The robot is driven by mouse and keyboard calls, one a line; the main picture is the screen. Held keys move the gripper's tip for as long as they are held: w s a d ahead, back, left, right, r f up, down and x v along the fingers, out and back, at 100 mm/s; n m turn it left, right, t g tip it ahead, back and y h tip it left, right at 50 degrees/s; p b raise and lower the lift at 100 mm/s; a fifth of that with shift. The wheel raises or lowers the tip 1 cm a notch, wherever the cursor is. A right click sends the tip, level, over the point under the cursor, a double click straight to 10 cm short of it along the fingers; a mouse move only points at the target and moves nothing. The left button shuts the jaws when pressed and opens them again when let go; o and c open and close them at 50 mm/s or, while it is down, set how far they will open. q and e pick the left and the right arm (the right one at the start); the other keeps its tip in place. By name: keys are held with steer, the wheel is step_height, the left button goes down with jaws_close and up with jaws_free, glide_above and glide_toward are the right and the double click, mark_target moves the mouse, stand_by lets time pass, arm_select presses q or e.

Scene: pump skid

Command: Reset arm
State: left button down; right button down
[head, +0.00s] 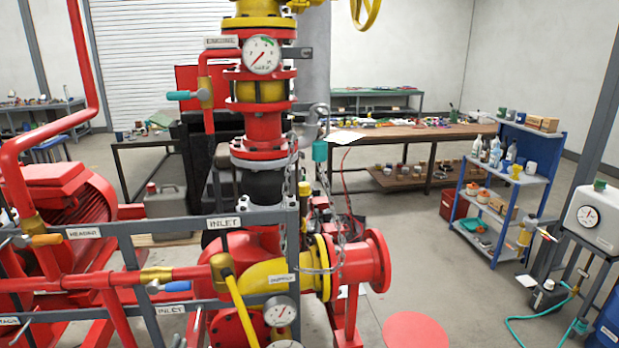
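Neither of my grippers nor my arms shows in the head view. The red and yellow pump skid (258,125) fills the left and middle of the view. It carries a round gauge (261,54) at the top and another gauge (280,311) low down. A valve handle with a teal grip (184,95) sticks out to the left of the upper pipe. A long yellow lever (238,310) slants down at the front.
A grey frame rail (180,224) labelled INLET crosses the skid. A flanged red pipe end (375,262) juts right. A blue shelf cart (505,190) and a gauge tank (597,218) stand at the right. A long workbench (400,135) is behind.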

arm_select(q)
steer(key=s+d+f+m+g+h, duration=0.1)
steer(key=s+d+f+g, duration=0.25)
steer(key=s, duration=0.55)
steer(key=s+d+f+m+g+h, duration=0.1)
steer(key=s+d+f+m+g, duration=0.25)
steer(key=s, duration=0.55)
steer(key=s+d+f+n+g+h, duration=0.1)
steer(key=s+d+f+g, duration=0.3)
steer(key=s, duration=0.4)
step_height(320, 180, down, 34)
steer(key=s+a+f+g+b, duration=0.1)
steer(key=s+a+g+b, duration=0.15)
steer(key=b, duration=0.55)
steer(key=s+a+f+b, duration=0.1)
steer(key=s+f+b, duration=0.2)
steer(key=s+f, duration=0.5)
steer(key=s+a+f+g+b, duration=0.1)
steer(key=s+f+b, duration=0.2)
steer(key=s+f, duration=0.5)
step_height(320, 180, down, 5)
steer(key=shift+r+m, duration=0.15)
steer(key=shift+m, duration=0.2)
steer(key=shift+s, duration=0.2)
